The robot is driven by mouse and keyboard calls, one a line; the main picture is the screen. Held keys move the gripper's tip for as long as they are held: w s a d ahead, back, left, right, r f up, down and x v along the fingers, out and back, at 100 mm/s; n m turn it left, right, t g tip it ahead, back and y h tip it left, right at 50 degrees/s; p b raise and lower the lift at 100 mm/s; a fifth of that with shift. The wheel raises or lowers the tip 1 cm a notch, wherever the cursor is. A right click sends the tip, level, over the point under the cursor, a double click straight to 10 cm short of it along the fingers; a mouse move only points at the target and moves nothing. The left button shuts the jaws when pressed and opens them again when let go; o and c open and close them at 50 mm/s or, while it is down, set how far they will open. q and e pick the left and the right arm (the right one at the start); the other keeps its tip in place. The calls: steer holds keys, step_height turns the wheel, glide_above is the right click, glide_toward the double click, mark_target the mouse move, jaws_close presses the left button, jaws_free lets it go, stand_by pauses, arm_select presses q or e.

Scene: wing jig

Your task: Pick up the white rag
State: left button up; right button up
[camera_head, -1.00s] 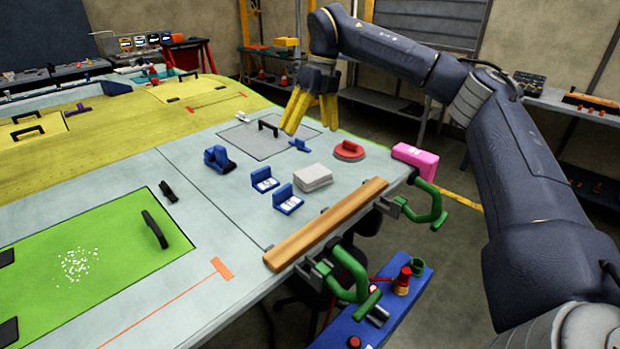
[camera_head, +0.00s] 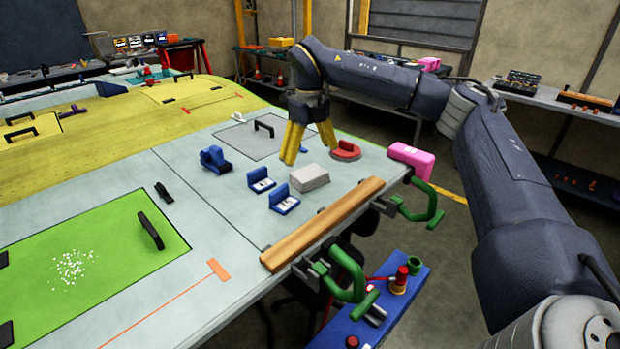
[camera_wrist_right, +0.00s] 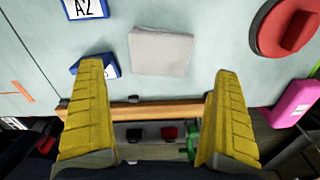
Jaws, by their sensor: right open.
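The white rag (camera_head: 309,177) is a folded, greyish-white block lying flat on the light wing panel, behind the wooden bar. In the right wrist view the rag (camera_wrist_right: 161,51) lies ahead of the fingertips, between their lines and a little left of centre. My right gripper (camera_head: 310,154) has yellow fingers pointing down and hangs close behind the rag in the head view. In the right wrist view the right gripper (camera_wrist_right: 160,72) is open, its fingers wide apart with nothing between them. My left gripper is not in view.
Blue labelled blocks (camera_head: 285,200) stand left of the rag. A red round tool (camera_head: 345,150) and a pink block (camera_head: 411,161) are to its right. A wooden bar (camera_head: 322,225) and green clamps (camera_head: 347,275) line the panel edge. A blue tool (camera_head: 215,159) sits farther left.

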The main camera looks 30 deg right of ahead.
mark_target(310, 172)
steer(key=shift+d+f, duration=0.15)
steer(key=shift+f, duration=3.55)
steer(key=shift+w, duration=0.1)
steer(key=c, duration=0.9)
steer(key=shift+c, duration=0.2)
